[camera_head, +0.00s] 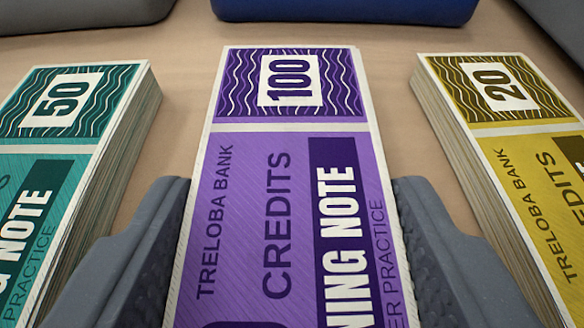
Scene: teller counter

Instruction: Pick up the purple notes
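The purple notes (290,200) are a stack marked 100, lying face up in the middle of the head view and running away from me. My gripper (292,182) has one grey finger along the left side of this stack and one along the right side. Both fingers reach down below its top face and sit very close to its long edges. The top note hides part of the finger inner faces, so I cannot tell whether they touch the stack. The near end of the stack is cut off by the bottom of the picture.
A teal stack marked 50 (60,150) lies to the left, close to my left finger. A yellow stack marked 20 (500,110) lies to the right, close to my right finger. Blue (345,8) and dark grey objects line the back. Bare tan counter (190,50) shows between the stacks.

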